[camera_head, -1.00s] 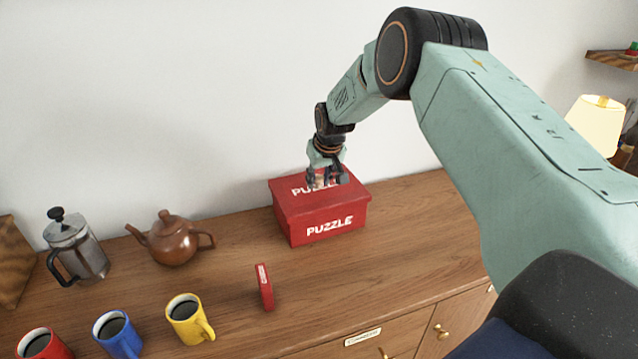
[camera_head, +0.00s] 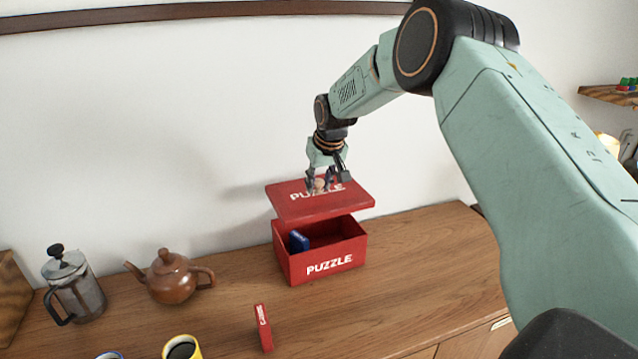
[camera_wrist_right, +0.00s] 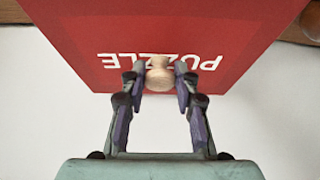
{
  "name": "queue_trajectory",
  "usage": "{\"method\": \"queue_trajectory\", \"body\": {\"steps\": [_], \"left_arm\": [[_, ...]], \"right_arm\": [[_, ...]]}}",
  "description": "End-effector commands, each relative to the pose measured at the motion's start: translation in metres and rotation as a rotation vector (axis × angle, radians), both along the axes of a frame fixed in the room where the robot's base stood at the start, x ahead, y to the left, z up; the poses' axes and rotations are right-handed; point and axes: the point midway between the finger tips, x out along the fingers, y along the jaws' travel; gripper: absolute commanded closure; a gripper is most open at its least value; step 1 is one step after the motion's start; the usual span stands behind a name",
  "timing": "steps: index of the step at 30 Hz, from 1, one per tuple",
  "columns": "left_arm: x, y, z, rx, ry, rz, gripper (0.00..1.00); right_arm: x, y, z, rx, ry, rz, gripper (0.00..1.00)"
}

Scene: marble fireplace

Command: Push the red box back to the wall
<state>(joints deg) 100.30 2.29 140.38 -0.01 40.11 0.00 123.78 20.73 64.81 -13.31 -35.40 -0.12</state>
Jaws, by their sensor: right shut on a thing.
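The red puzzle box (camera_head: 323,262) stands on the wooden cabinet top with its top open, near the white wall. A blue thing (camera_head: 298,241) shows inside it. The box's red lid (camera_head: 320,205) is in the air just above the box, roughly level and apart from it. My right gripper (camera_head: 320,187) is shut on the lid's round wooden knob. In the right wrist view the two fingers (camera_wrist_right: 160,82) clasp the knob (camera_wrist_right: 160,73) in the middle of the lid (camera_wrist_right: 190,28). My left gripper is not in view.
A small red box (camera_head: 263,328) stands on the cabinet top (camera_head: 390,265) in front of the puzzle box. A brown teapot (camera_head: 172,278), a French press (camera_head: 73,286) and a yellow mug (camera_head: 181,348) are to the left. The cabinet top right of the box is clear.

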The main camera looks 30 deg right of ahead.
Motion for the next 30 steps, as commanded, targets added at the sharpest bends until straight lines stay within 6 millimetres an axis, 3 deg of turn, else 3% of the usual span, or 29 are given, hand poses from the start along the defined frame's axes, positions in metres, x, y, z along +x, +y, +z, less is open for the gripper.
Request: {"method": "queue_trajectory", "body": {"steps": [18,30], "left_arm": [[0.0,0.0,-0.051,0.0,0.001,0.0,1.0],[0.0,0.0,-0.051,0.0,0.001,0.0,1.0]], "right_arm": [[0.0,0.0,-0.053,0.0,0.0,0.0,1.0],[0.0,0.0,-0.078,0.0,0.0,0.001,1.0]]}}
